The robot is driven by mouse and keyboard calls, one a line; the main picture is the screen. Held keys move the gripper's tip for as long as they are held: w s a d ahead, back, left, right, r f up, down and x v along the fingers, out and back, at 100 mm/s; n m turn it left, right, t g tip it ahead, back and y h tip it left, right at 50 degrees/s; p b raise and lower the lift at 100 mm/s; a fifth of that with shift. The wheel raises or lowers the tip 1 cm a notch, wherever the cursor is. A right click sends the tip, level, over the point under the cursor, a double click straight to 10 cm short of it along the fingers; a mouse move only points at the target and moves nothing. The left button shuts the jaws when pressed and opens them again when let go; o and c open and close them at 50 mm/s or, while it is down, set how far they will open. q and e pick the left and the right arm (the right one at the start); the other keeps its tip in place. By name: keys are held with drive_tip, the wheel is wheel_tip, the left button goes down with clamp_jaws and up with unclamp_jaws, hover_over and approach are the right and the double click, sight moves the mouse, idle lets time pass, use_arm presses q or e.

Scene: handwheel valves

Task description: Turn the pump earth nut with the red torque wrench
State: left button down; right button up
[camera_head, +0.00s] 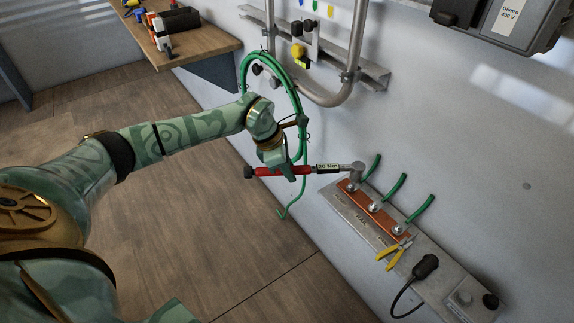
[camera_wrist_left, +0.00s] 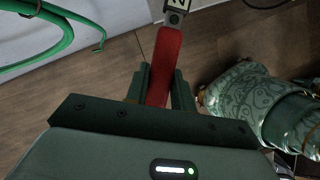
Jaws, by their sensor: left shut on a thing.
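The red torque wrench (camera_head: 297,170) lies roughly level in the head view, its grey head (camera_head: 357,169) at the right and a dark knob at the left end of its handle. My left gripper (camera_head: 280,170) is shut on the red handle; in the left wrist view the red handle (camera_wrist_left: 167,60) sits between its fingers (camera_wrist_left: 163,88). The copper earth bar (camera_head: 369,208) carries several nuts with green cables. The wrench head is at the bar's upper left end, by the leftmost nut (camera_head: 352,187); I cannot tell whether it is seated on it. My right gripper is not in view.
A green cable coil (camera_head: 243,70) hangs on the wall behind my left wrist. A wooden bench (camera_head: 200,42) stands at the upper left. The floor below is clear.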

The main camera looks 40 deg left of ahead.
use_arm(q)
drive_tip(key=shift+f, duration=0.55)
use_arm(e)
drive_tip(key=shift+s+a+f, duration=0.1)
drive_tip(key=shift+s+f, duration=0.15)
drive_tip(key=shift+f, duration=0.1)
use_arm(q)
drive_tip(key=shift+r, duration=0.15)
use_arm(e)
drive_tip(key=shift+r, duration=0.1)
use_arm(q)
drive_tip(key=shift+s+a, duration=0.15)
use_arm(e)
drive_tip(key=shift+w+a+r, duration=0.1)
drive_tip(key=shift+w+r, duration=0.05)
